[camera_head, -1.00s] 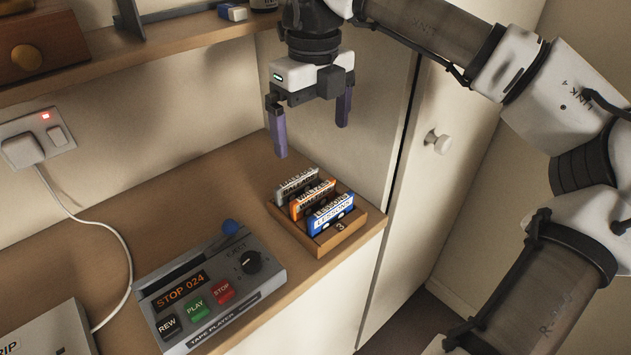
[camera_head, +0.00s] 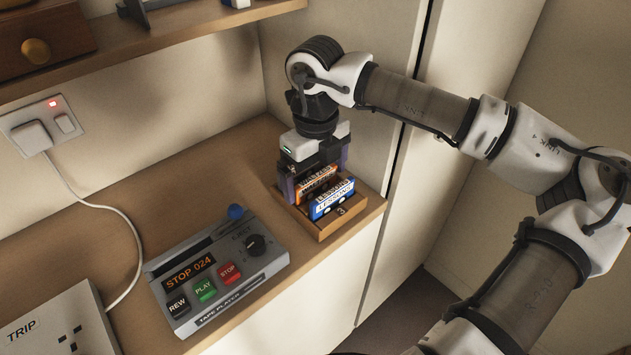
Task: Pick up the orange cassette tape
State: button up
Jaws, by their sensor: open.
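The orange cassette tape (camera_head: 317,186) stands upright in the middle of a small wooden rack (camera_head: 341,224) marked 3, near the front right corner of the desk. A blue cassette tape (camera_head: 333,203) labelled LESSONS stands in front of it. The grey tape behind is hidden by my gripper. My gripper (camera_head: 318,182) points down over the rack with its purple fingers apart. The left finger is beside the left end of the tapes; the right one is partly hidden behind them. I cannot tell whether either finger touches the orange tape.
A white box marked TRIP (camera_head: 55,325) is at front left. A wooden shelf (camera_head: 170,42) overhangs the back, and a cabinet door stands close on the right. Desk behind the player is clear.

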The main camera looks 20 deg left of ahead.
jog(key=shift+f, duration=0.4)
jog(key=shift+c, duration=0.4)
jog(key=c, duration=0.5)
jog(key=shift+c, duration=0.2)
jog(key=shift+r, duration=0.15)
